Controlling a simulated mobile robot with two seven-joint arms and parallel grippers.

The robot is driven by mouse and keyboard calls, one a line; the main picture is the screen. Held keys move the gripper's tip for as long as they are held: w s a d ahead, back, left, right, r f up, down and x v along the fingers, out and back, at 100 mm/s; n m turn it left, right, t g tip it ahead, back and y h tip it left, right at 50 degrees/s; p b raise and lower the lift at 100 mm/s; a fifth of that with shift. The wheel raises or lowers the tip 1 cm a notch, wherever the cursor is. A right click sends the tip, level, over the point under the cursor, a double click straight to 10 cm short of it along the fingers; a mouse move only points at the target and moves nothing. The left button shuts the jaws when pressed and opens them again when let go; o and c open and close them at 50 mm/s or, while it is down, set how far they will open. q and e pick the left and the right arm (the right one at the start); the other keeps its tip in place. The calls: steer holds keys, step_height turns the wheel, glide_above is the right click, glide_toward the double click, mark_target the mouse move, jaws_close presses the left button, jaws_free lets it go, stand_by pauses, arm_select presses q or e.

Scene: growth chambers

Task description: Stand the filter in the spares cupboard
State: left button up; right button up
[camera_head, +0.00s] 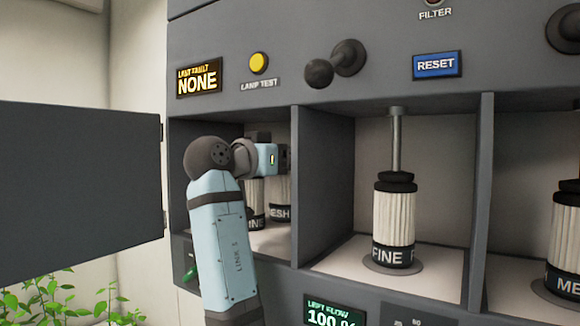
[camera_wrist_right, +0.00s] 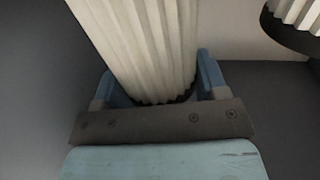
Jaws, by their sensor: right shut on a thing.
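The spares cupboard (camera_head: 270,236) is the left bay of the grey cabinet, with its door (camera_head: 80,190) swung open to the left. Two pale pleated filters show inside, partly hidden by my arm: one with a band reading "INE" (camera_head: 256,195) and one reading "MESH" (camera_head: 280,192). My right gripper (camera_head: 282,158) is inside the bay at the filters' upper part. In the right wrist view its blue fingers (camera_wrist_right: 155,85) are shut on a pleated filter (camera_wrist_right: 145,45). I cannot tell which of the two it is, or whether its base touches the floor. My left gripper is out of view.
A FINE filter (camera_head: 394,222) stands under a rod in the middle bay. Another filter (camera_head: 566,240) stands in the right bay. Dividers separate the bays. In the right wrist view a second filter (camera_wrist_right: 297,22) is close to the held one. Plants (camera_head: 75,300) grow at lower left.

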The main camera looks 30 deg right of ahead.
steer(key=shift+w+d, duration=0.15)
steer(key=shift+d, duration=0.65)
step_height(320, 180, down, 3)
steer(key=shift+r+p, duration=0.1)
steer(key=shift+p, duration=0.8)
steer(key=shift+f, duration=0.55)
steer(key=o, duration=1)
steer(key=shift+f, duration=0.1)
steer(key=shift+c, duration=0.2)
steer(key=o, duration=0.4)
